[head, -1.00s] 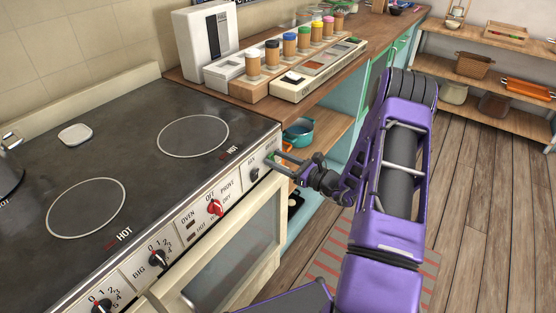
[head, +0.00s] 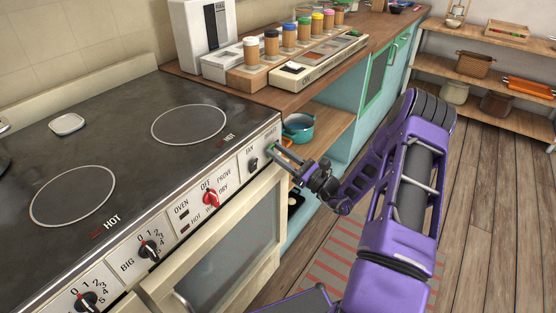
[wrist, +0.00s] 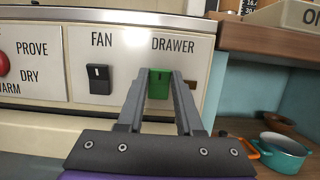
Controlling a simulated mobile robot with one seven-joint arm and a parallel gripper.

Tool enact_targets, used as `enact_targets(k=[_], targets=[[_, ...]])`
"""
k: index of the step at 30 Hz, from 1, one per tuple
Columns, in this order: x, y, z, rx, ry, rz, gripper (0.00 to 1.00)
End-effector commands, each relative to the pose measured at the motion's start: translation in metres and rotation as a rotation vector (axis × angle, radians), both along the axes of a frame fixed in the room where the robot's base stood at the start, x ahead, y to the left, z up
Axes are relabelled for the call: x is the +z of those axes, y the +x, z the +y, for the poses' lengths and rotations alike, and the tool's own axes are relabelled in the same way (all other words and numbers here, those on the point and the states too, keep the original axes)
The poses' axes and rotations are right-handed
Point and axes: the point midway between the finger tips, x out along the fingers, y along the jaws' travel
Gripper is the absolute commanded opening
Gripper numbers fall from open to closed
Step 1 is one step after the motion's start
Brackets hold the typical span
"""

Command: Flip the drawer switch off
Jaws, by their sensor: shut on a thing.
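The drawer switch (wrist: 159,84) is a small green rocker under the word DRAWER on the white stove panel, at the right end. The two grey fingers of my gripper (wrist: 161,92) reach up to it in the wrist view, one on each side, shut on it. In the head view my gripper (head: 275,152) meets the panel's right end, and the switch is too small there to read. Which way the rocker is tipped cannot be told.
The black fan switch (wrist: 99,79) is just left of the drawer switch. A red oven knob (head: 210,198) is further left. A teal pot (head: 298,128) stands on a shelf right of the stove. Open floor lies to the right.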

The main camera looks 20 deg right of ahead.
Motion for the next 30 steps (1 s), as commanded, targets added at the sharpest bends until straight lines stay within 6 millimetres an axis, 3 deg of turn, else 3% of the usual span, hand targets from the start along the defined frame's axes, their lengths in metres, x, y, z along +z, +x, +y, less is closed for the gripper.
enact_targets(k=[12, 13, 17, 30], targets=[[-0.0019, -0.0009, -0.0001, 0.000, 0.018, -0.025, 0.00], [-0.0019, -0.0009, -0.0001, 0.000, 0.018, -0.025, 0.39], [-0.0017, -0.0008, -0.0002, 0.000, 0.018, -0.025, 0.62], [-0.0043, -0.0077, -0.0061, -0.003, 0.018, -0.026, 0.65]])
